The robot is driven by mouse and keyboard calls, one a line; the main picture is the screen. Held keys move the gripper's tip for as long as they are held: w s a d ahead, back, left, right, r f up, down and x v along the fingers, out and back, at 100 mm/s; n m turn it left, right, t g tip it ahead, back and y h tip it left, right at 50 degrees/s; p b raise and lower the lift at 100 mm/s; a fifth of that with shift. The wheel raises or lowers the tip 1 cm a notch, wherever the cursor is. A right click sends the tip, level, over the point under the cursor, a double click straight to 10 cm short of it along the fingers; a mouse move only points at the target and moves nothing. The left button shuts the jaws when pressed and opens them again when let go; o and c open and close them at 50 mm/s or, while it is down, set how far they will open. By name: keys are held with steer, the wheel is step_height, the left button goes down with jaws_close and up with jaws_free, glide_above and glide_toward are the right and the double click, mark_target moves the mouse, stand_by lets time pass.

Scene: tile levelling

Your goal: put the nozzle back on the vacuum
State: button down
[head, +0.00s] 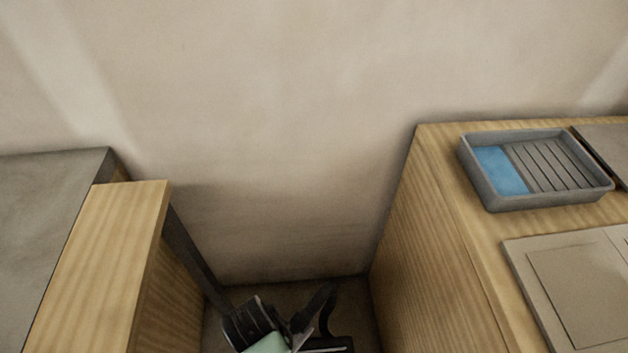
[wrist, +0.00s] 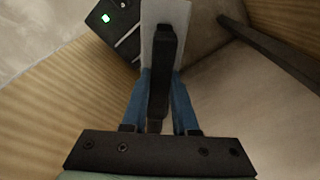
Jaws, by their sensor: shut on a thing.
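In the wrist view, my gripper (wrist: 161,80) has its blue fingers closed on a long dark piece, which looks like the nozzle (wrist: 166,45). A pale grey flat part shows behind the dark piece at its far end. A black box with a green light (wrist: 118,28), possibly the vacuum, is at the upper left, partly hidden by the held piece. I cannot tell whether the two touch. In the head view, a black curved part (head: 326,303) shows low in the gap; I cannot tell what it belongs to. My fingertips cannot be made out there.
A wooden cabinet (head: 130,235) stands left of the narrow gap and another (head: 430,250) right of it, with a wall behind. A dark bar (head: 192,258) slants down beside the left cabinet. A grey tray (head: 480,190) and beige panels (head: 575,290) lie on the right cabinet.

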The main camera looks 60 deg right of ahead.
steer(key=s+d+f+m+b, duration=0.1)
steer(key=s+f+m+b, duration=0.1)
steer(key=f, duration=0.6)
steer(key=s+d+f+m+b, duration=0.1)
steer(key=d+f+m+b, duration=0.1)
steer(key=f+m+b, duration=0.2)
steer(key=s+d+f+m+g+b, duration=0.1)
steer(key=s+f+m+b, duration=0.1)
steer(key=f+b, duration=0.5)
steer(key=shift+s+d+f+m, duration=0.15)
steer(key=shift+f+m, duration=0.2)
steer(key=shift+f, duration=1.1)
steer(key=shift+s+d+f+m, duration=0.15)
steer(key=shift+f+m, duration=0.2)
steer(key=shift+f, duration=1.05)
steer(key=shift+f+b, duration=0.1)
steer(key=shift+b, duration=0.2)
steer(key=c, duration=0.7)
jaws_free()
steer(key=shift+y, duration=0.3)
steer(key=r+p, duration=0.1)
steer(key=r, duration=0.3)
steer(key=r+p, duration=0.2)
steer(key=r, duration=0.2)
steer(key=w+a+r+p, duration=0.1)
steer(key=r, duration=0.3)
steer(key=shift+p, duration=0.35)
